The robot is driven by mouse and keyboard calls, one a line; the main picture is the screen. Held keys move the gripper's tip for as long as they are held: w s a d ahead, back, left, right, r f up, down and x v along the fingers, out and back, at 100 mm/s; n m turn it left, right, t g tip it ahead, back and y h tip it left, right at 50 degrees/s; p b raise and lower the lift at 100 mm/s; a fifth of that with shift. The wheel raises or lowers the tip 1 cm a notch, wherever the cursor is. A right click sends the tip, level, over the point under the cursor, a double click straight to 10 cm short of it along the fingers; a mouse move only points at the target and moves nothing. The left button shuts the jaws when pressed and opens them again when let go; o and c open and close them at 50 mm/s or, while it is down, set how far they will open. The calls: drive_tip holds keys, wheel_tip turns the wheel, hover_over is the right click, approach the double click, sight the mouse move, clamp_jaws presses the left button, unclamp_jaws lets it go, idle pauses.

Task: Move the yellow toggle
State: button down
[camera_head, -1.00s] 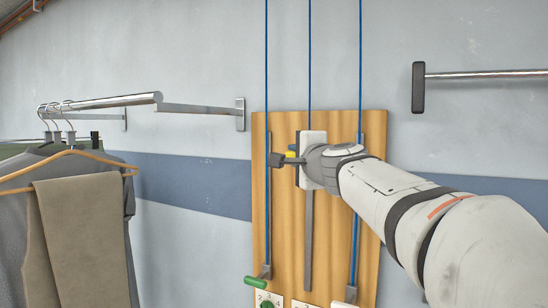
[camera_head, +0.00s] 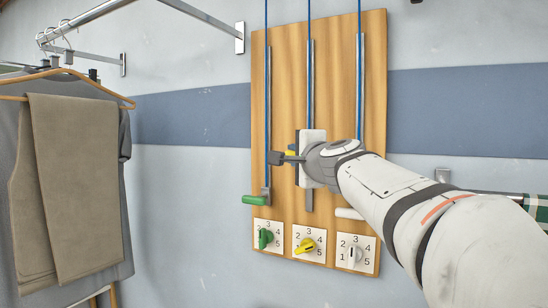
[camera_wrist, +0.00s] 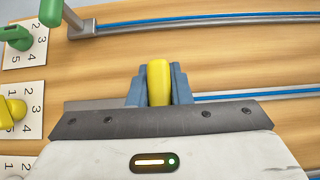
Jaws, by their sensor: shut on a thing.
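The yellow toggle (camera_wrist: 159,82) sits between the two blue-grey fingers of my gripper (camera_wrist: 158,92), which is shut on it. In the head view only a small bit of the yellow toggle (camera_head: 291,153) shows, the rest hidden by my gripper (camera_head: 284,157). It is on the middle vertical rail (camera_head: 310,85) of the wooden board (camera_head: 290,75), in the lower part of that rail. A short stretch of rail shows below my gripper. A yellow dial (camera_head: 306,246) on a numbered plate sits under this rail.
A green toggle (camera_head: 256,200) is at the bottom of the left rail, and a white toggle (camera_head: 349,213) is low on the right rail. A green dial (camera_head: 265,239) and a white dial (camera_head: 353,255) flank the yellow one. Trousers (camera_head: 75,180) hang at the left.

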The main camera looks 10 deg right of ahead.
wheel_tip(320, 180, down, 12)
drive_tip(key=b, duration=1)
drive_tip(key=shift+w+f, duration=0.1)
drive_tip(key=shift+f, duration=0.05)
drive_tip(key=c, duration=1.7)
unclamp_jaws()
drive_tip(key=shift+c, duration=0.2)
drive_tip(key=o, duration=0.4)
drive_tip(key=shift+r, duration=0.2)
drive_tip(key=shift+s, duration=0.2)
drive_tip(key=s, duration=0.2)
drive_tip(key=s+d, duration=0.1)
drive_tip(key=s, duration=0.4)
drive_tip(key=shift+s+d, duration=0.15)
drive_tip(key=shift+s, duration=0.05)
